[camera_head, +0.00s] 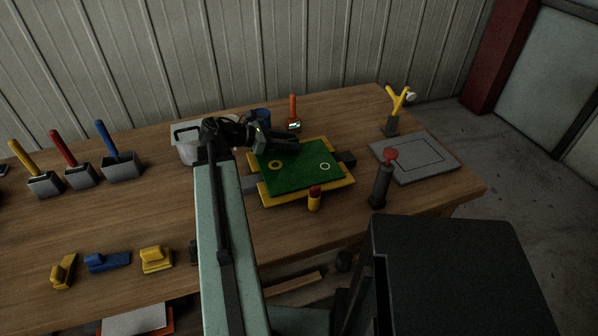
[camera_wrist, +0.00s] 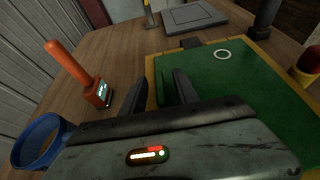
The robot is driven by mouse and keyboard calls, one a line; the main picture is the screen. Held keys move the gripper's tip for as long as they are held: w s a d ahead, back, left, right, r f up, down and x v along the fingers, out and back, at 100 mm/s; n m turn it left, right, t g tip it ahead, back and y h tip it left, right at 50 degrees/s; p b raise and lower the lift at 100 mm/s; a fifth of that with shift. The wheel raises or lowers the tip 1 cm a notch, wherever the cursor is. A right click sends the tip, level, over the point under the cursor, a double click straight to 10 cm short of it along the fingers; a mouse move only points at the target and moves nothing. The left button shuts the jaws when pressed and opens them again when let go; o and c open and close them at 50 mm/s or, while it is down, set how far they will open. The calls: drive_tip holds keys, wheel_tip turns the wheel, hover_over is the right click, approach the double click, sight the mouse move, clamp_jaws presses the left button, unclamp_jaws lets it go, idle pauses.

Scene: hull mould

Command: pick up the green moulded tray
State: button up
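The green moulded tray (camera_head: 304,174) lies flat on a yellow frame (camera_head: 268,199) at the middle of the bench. A yellow ring and a white ring mark its top. My gripper (camera_head: 292,146) is at the tray's far edge. In the wrist view my gripper (camera_wrist: 162,80) has its two dark fingers apart, with a gap between them. The edge of the green tray (camera_wrist: 235,88) shows in that gap, with the right finger over the green side and the left finger over the wood side. I cannot tell whether either finger touches it.
An orange-handled tool (camera_head: 293,112) and a blue cup (camera_wrist: 40,140) stand close behind my gripper. A red-topped dark post (camera_head: 381,180) and a grey plate (camera_head: 432,165) are to the right. A yellow post with a red top (camera_head: 314,200) stands at the frame's front edge.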

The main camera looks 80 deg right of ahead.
clamp_jaws()
idle(1.4)
